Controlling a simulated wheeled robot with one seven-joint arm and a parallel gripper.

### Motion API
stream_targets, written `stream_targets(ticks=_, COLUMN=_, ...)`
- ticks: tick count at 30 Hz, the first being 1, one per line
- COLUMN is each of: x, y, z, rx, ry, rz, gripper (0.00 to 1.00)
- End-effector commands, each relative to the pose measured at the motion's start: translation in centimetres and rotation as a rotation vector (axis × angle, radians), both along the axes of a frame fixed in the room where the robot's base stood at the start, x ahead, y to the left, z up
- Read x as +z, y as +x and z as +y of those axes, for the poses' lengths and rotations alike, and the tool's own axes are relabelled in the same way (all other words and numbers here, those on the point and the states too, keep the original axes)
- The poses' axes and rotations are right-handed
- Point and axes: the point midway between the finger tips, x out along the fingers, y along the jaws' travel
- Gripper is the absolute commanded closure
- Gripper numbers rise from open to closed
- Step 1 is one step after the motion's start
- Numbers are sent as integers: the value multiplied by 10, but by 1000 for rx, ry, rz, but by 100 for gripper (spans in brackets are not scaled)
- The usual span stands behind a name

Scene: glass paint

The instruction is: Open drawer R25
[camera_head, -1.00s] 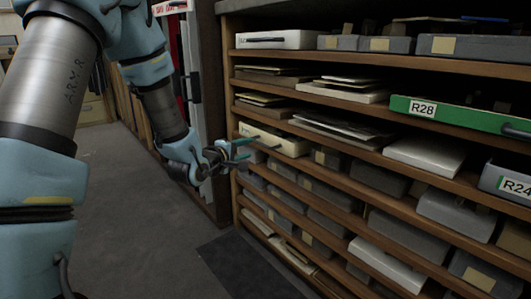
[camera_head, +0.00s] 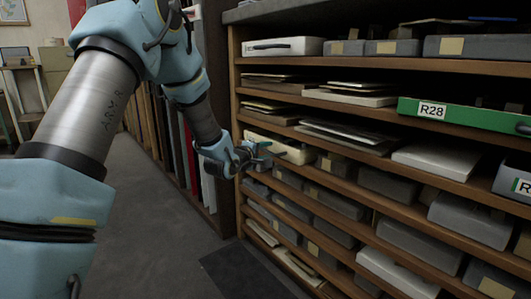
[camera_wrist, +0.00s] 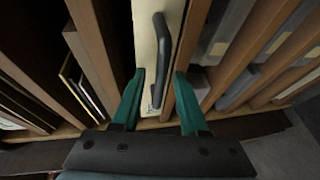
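A cream drawer front (camera_head: 289,150) with a dark handle sits low on the left of the shelf unit; no R25 label is readable on it. It also shows in the wrist view as an upright cream panel (camera_wrist: 146,45) with a dark bar handle (camera_wrist: 161,50). My gripper (camera_head: 266,150) is at the left end of this drawer. In the wrist view my gripper (camera_wrist: 160,77) is open, its green fingers on either side of the panel and the handle's lower end. The fingers do not close on the handle. I cannot tell whether they touch the panel.
A green drawer labelled R28 (camera_head: 455,112) sticks out on the right. A grey drawer (camera_head: 514,180) is cut off at the right edge. Wooden shelves (camera_head: 330,96) hold papers and several grey boxes.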

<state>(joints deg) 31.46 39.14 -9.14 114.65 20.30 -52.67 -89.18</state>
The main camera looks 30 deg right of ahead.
Motion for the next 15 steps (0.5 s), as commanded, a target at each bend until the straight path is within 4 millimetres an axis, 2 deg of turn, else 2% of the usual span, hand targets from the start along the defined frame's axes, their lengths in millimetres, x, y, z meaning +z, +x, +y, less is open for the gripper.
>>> stream_targets(ticks=1, x=0, y=0, z=0, rx=0, ry=0, rz=0, gripper=63)
stream_targets(ticks=11, x=0, y=0, z=0, rx=0, ry=0, rz=0, gripper=100)
stream_targets(ticks=15, x=0, y=0, z=0, rx=0, ry=0, rz=0, gripper=100)
